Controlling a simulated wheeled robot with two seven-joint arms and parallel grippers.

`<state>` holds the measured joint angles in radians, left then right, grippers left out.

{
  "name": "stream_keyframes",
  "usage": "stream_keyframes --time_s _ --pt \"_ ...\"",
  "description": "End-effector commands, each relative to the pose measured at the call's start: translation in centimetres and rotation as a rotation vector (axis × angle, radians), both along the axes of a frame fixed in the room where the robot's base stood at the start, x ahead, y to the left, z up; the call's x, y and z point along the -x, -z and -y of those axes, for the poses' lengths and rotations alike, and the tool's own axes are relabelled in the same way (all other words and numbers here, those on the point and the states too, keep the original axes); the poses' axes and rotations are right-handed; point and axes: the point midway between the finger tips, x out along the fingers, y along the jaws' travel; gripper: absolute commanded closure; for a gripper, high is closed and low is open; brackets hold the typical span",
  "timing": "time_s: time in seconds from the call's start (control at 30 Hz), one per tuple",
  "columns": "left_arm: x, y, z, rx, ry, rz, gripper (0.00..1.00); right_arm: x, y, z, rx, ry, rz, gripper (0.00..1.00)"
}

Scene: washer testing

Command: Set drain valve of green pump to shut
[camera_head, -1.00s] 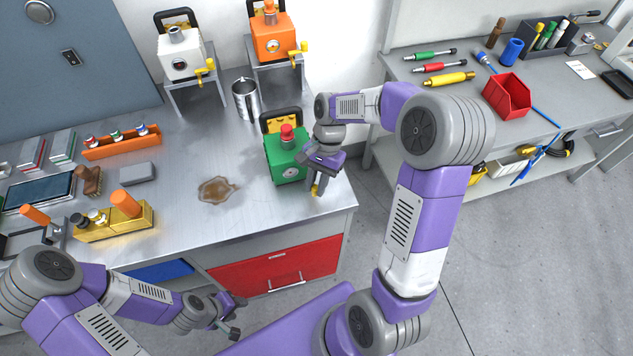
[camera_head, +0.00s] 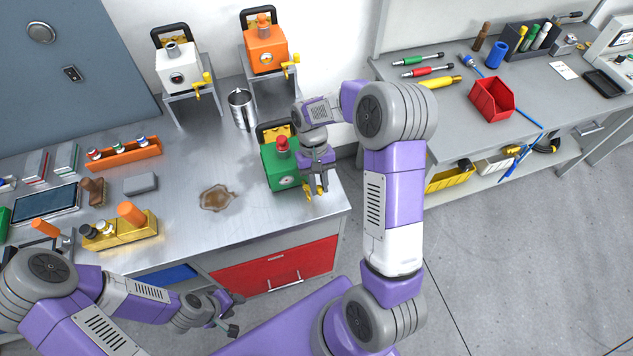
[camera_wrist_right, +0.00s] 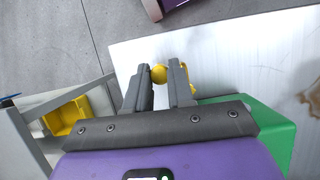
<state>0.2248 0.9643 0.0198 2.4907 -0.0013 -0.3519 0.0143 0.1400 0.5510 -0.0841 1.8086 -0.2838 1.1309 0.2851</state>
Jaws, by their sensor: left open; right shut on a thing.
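The green pump (camera_head: 281,170) stands near the right end of the steel bench, with a red cap on top and a black handle behind. Its yellow drain valve (camera_head: 309,194) is on its right front side, partly hidden by my right gripper (camera_head: 317,190). The green pump also shows in the right wrist view (camera_wrist_right: 270,128). There my right gripper (camera_wrist_right: 163,80) has its fingers around the yellow valve handle (camera_wrist_right: 159,73) and is shut on it. My left gripper (camera_head: 230,312) is open and empty in front of the bench, well away from the pump.
A white pump (camera_head: 178,70) and an orange pump (camera_head: 265,50) stand on raised stands behind, each with a yellow valve. A metal cup (camera_head: 241,108) stands behind the green pump. A brown puddle (camera_head: 217,198) lies to its left. The bench edge is close to the pump's right.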

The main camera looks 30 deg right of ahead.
Motion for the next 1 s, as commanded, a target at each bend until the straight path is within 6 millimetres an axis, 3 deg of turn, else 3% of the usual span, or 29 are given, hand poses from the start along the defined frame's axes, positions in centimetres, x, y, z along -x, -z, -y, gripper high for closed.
stream_keyframes --time_s 0.6,1.0 --pt "0.0 -2.2 0.0 0.0 0.0 0.0 0.57 -1.7 -0.1 1.2 0.0 -0.566 0.001 1.0" --pt "0.0 -2.7 0.0 0.0 0.0 0.0 0.57 -2.5 0.0 1.5 0.001 -0.787 0.002 1.0"
